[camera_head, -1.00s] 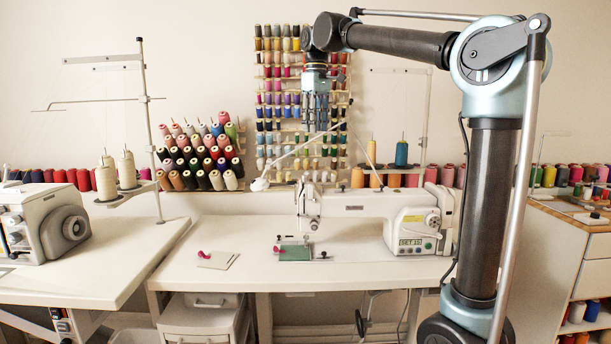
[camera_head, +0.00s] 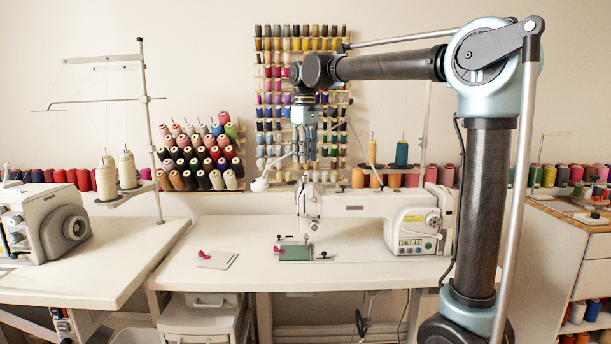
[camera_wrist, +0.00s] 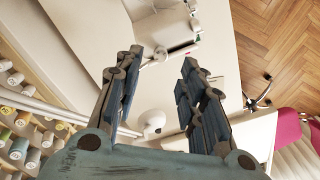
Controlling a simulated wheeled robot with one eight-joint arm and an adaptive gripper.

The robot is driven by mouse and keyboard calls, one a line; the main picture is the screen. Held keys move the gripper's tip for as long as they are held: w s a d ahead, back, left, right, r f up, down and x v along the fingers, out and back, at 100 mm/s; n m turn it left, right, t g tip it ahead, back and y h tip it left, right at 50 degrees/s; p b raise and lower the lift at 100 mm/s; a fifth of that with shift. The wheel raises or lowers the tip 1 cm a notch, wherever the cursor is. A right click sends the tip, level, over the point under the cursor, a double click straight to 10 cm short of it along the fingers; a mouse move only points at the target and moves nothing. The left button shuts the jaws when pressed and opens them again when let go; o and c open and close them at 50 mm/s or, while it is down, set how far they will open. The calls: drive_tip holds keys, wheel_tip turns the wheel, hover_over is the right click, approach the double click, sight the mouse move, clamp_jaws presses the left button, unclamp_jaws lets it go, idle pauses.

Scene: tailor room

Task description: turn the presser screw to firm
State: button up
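The white sewing machine (camera_head: 365,207) stands on the white table, its needle head (camera_head: 308,208) at the left end. The presser screw is too small to make out clearly; a small upright part (camera_head: 306,178) shows on top of the head. My gripper (camera_head: 304,158) points down just above the head, apart from it as far as I can tell. In the wrist view my gripper (camera_wrist: 162,60) has its two fingers spread, with nothing between them. The display (camera_head: 411,242) on the machine's right end appears to read "SET 15".
A white lamp (camera_head: 260,184) on a thin arm stands left of the machine head; its round head also shows in the wrist view (camera_wrist: 152,121). A thread rack (camera_head: 268,70) is on the wall behind. A green piece (camera_head: 294,252) and a small pad (camera_head: 217,260) lie on the table (camera_head: 350,272).

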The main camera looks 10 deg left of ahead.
sight(305, 179)
wheel_tip(305, 179, down, 6)
drive_tip(key=shift+f, duration=0.25)
drive_tip(key=shift+c, duration=0.2)
clamp_jaws()
